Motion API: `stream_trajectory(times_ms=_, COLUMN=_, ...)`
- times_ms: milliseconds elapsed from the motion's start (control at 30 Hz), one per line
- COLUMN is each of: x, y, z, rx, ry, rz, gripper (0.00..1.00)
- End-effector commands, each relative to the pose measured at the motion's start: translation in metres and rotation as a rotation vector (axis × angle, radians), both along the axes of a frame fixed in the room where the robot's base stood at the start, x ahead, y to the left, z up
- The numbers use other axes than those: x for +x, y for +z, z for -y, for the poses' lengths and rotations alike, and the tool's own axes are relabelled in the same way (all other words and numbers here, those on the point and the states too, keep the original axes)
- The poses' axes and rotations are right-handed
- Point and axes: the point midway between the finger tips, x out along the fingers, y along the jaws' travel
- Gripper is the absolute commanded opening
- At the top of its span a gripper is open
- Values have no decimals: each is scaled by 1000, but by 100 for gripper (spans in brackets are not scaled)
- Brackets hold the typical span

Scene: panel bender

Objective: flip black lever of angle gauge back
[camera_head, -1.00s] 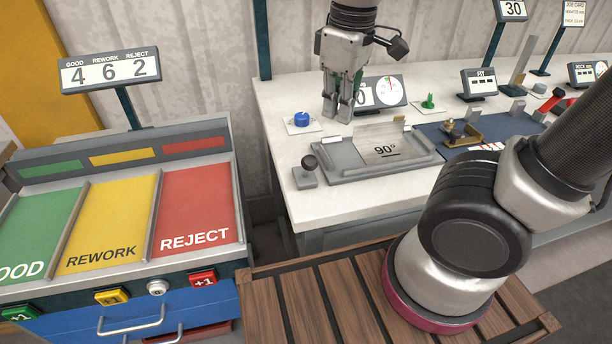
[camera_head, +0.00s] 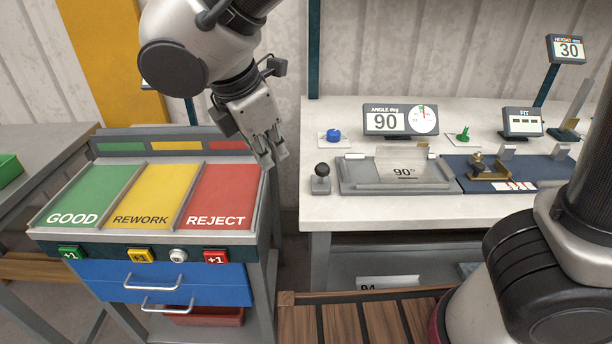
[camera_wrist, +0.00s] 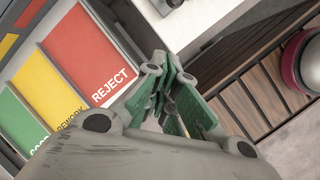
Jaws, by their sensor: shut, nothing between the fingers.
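The angle gauge is a grey fixture (camera_head: 360,186) on the white bench, with a plate marked 90° (camera_head: 404,162) on it. Its black lever (camera_head: 321,169) has a round knob and stands upright on a small grey block at the fixture's left end. The angle display (camera_head: 400,120) behind it reads 90. My gripper (camera_head: 276,163) is shut and empty in the head view, left of the lever and apart from it, over the right edge of the sorting station. In the wrist view my gripper (camera_wrist: 172,108) shows its green-lined fingers together; the lever is not seen there.
The sorting station's reject bin (camera_head: 222,193) lies just left of my gripper. A blue button (camera_head: 334,135) and a green knob (camera_head: 463,133) stand behind the gauge. A brass fixture (camera_head: 488,168) sits to its right. A gap separates the station and the white bench (camera_head: 400,210).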

Motion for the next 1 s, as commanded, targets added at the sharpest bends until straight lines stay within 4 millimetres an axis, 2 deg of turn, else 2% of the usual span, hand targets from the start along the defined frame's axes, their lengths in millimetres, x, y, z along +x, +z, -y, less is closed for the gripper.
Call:
stream_trajectory(times_ms=367, x=2, y=-7, z=2, rx=-1, ry=-5, rz=-1, gripper=0)
stream_trajectory(times_ms=467, x=6, y=-20, z=5, rx=-2, ry=-5, rz=-1, gripper=0)
stream_trajectory(times_ms=867, x=32, y=-97, z=24, rx=-3, ry=-7, rz=-3, gripper=0)
stream_trajectory(times_ms=1000, x=44, y=-91, z=42, rx=3, ry=-8, rz=0, gripper=0)
